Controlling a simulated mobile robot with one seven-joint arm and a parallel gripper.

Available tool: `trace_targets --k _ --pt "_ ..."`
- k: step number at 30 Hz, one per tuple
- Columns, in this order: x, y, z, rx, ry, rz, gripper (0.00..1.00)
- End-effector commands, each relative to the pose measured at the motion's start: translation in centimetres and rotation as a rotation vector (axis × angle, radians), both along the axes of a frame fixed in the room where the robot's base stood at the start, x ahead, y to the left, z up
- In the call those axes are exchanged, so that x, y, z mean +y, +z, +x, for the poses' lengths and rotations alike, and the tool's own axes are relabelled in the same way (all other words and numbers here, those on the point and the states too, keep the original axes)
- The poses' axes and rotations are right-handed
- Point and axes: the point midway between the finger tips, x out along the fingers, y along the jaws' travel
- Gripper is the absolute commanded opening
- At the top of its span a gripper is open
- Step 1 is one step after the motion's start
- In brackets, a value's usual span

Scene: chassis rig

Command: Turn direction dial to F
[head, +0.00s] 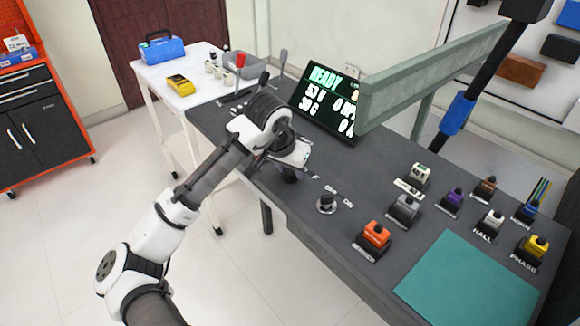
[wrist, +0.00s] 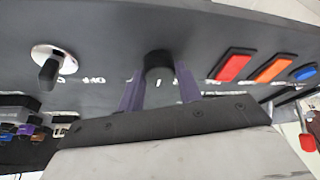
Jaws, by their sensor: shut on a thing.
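The direction dial (wrist: 158,62) is a dark round knob on the dark console panel, seen in the wrist view. My gripper (wrist: 158,84) has one purple finger on each side of the knob and is shut on it. In the head view my gripper (head: 290,175) is low over the console's front edge, and my wrist mostly hides the dial there. White marks lie around the knob, partly covered by the fingers. I cannot read which letter the dial points to.
A second knob on a silver base (head: 326,203) stands to the right; it also shows in the wrist view (wrist: 50,68). Red (wrist: 235,66) and orange (wrist: 274,69) buttons lie on the other side. A display (head: 326,102) reading READY stands behind. Several coloured switches fill the console's right.

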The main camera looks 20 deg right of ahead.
Motion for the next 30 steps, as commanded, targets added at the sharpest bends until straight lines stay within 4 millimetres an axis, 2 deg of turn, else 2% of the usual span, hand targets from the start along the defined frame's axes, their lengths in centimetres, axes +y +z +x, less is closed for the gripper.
trace_targets --k 30 --pt "0.11 0.11 0.37 0.001 -0.699 -0.002 0.12"
